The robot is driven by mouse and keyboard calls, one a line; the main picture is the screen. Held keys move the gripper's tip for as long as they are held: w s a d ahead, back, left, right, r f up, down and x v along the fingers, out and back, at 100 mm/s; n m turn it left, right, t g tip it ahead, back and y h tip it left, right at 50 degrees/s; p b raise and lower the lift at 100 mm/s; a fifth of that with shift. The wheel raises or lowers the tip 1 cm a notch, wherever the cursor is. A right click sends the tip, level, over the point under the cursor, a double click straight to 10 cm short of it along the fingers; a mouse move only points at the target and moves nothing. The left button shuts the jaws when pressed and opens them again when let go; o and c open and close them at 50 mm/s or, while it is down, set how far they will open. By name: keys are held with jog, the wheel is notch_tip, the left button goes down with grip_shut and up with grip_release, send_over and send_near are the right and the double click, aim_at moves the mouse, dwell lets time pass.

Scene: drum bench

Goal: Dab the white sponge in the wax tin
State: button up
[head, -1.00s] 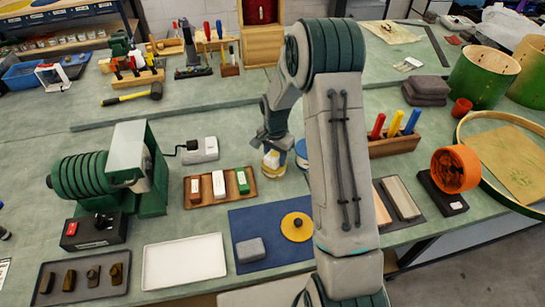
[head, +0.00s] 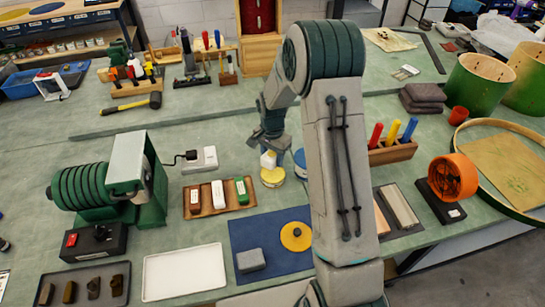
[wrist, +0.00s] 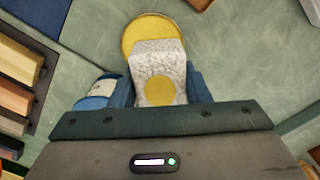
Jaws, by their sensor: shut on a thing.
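My gripper (head: 270,147) is shut on the white sponge (head: 267,159). In the wrist view, the sponge (wrist: 158,62) is a speckled white block between the blue fingers (wrist: 160,92), with a round yellow patch on the face towards the camera. The wax tin (head: 272,177) is round and yellow and stands on the bench just below the sponge. In the wrist view the tin (wrist: 150,26) shows behind the sponge, which hides part of it. The sponge appears a little above the tin; its underside is hidden.
A blue-and-white tin (wrist: 95,93) stands close by on the left in the wrist view; my arm partly hides it in the head view. A wooden tray of blocks (head: 206,211) and a blue mat (head: 243,225) lie nearer. Open bench (head: 220,135) lies to the left.

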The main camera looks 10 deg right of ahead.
jog(key=shift+r+p, duration=1)
jog(key=shift+r, duration=1.15)
